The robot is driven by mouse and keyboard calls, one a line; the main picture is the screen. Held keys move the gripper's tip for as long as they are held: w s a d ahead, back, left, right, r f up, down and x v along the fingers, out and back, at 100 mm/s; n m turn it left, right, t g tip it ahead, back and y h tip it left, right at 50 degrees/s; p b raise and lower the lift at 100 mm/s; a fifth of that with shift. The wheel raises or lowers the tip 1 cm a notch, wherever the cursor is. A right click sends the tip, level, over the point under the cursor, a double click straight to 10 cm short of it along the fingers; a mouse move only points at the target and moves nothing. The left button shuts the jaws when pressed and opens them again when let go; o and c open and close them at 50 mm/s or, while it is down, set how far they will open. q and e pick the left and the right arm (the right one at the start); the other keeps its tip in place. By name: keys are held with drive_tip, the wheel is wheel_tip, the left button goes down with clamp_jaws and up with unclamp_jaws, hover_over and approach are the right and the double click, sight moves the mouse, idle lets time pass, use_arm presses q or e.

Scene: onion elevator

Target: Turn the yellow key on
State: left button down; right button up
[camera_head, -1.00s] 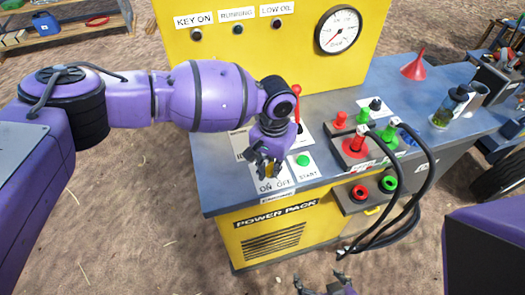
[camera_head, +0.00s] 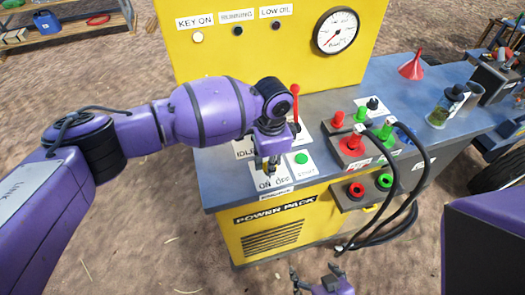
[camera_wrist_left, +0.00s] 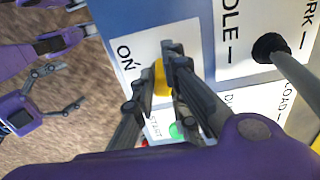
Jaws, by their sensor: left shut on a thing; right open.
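The yellow key (camera_wrist_left: 160,76) shows between the fingers of my left gripper (camera_wrist_left: 165,65) in the left wrist view, over the white ON/OFF plate (camera_wrist_left: 130,60). My left gripper (camera_head: 267,168) is shut on the key, pointing down at the ON/OFF plate (camera_head: 272,180) on the power pack's top. The fingers hide most of the key, so its exact angle is unclear. The KEY ON lamp (camera_head: 198,37) on the yellow panel looks pale and lit. My right gripper (camera_head: 320,282) is open and empty, low in front of the power pack.
The green START button (camera_head: 301,158) sits right of the key plate. A lever with a red knob (camera_head: 295,90) stands just behind my left gripper. A red funnel (camera_head: 412,67) stands at the back.

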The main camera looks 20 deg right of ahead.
use_arm(q)
drive_tip(key=shift+w+d+r+m, duration=0.2)
drive_tip(key=shift+r+m, duration=0.1)
drive_tip(key=shift+m, duration=1)
drive_tip(key=c, duration=1.8)
unclamp_jaws()
drive_tip(key=shift+s, duration=0.1)
drive_tip(key=shift+f, duration=0.1)
wheel_tip(320, 180, up, 12)
drive_tip(key=shift+s, duration=0.1)
